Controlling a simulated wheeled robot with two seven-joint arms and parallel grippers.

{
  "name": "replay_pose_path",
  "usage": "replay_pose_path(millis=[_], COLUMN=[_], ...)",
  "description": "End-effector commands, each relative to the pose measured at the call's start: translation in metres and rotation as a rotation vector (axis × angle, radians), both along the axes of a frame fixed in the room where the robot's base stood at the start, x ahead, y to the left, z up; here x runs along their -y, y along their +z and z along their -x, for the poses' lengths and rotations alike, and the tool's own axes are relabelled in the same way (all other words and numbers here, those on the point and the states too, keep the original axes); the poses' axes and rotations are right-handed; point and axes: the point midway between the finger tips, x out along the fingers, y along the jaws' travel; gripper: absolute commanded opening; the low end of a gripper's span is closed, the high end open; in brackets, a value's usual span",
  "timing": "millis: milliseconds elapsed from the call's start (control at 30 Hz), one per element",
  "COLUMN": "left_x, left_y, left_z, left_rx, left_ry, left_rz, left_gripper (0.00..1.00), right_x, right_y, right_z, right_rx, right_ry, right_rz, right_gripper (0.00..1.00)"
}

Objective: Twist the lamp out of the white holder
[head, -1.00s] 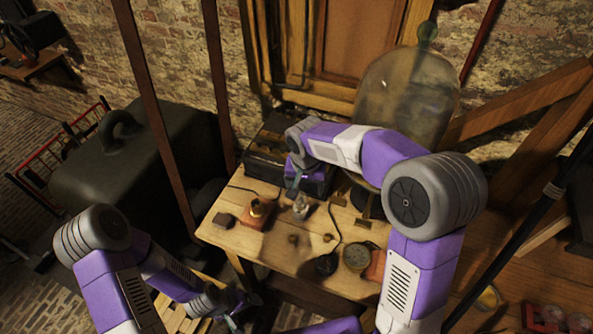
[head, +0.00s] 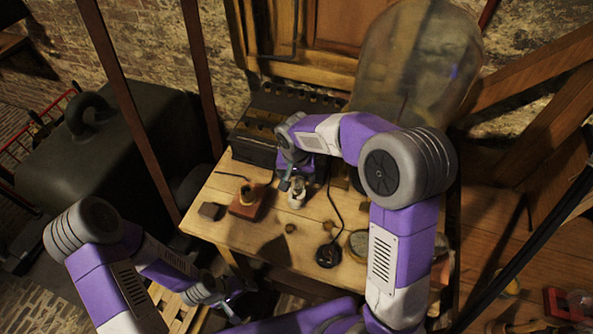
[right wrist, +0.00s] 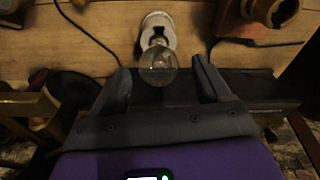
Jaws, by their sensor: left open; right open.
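The lamp is a clear glass bulb (right wrist: 158,68) in the white holder (right wrist: 157,28), which stands on the wooden bench. In the head view the white holder (head: 296,200) is partly behind my right gripper (head: 290,181). In the right wrist view the open fingers of my right gripper (right wrist: 161,68) are on either side of the bulb, with a gap visible on both sides. Whether the fingers are level with the glass is hard to tell. My left gripper (head: 232,305) is open and empty, low in front of the bench, away from the lamp.
A wooden block with a brass fitting (head: 246,200) stands left of the holder, with a small dark block (head: 211,211) beyond it. A black round piece (head: 328,255) with a cable lies to the front right. A large glass jar (head: 415,70) stands behind.

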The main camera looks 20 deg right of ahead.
Motion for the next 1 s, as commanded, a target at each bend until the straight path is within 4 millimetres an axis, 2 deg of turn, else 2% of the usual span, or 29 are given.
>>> replay_pose_path(millis=[33,200,467,567,900,1000], left_x=[0.0,0.0,0.0,0.0,0.0,0.0], left_y=[-0.002,-0.004,-0.004,-0.004,-0.004,-0.004], left_z=[0.0,0.0,0.0,0.0,0.0,0.0], left_rx=[0.0,0.0,0.0,0.0,0.0,0.0], left_ry=[0.0,0.0,0.0,0.0,0.0,0.0], left_rz=[0.0,0.0,0.0,0.0,0.0,0.0], left_gripper=[0.85,0.85,0.85,0.85,0.85,0.85], right_x=[0.001,0.001,0.001,0.001,0.001,0.001], right_y=[-0.007,-0.018,-0.019,-0.019,-0.018,-0.018], right_z=[0.0,-0.002,-0.002,-0.002,-0.002,-0.002], right_rx=[-0.001,0.0,0.0,0.0,0.0,0.0], right_ry=[0.0,0.0,0.0,0.0,0.0,0.013], right_rz=[0.001,0.001,0.0,0.0,-0.001,0.0], right_gripper=[0.76,0.76,0.76,0.64,0.12,0.11])
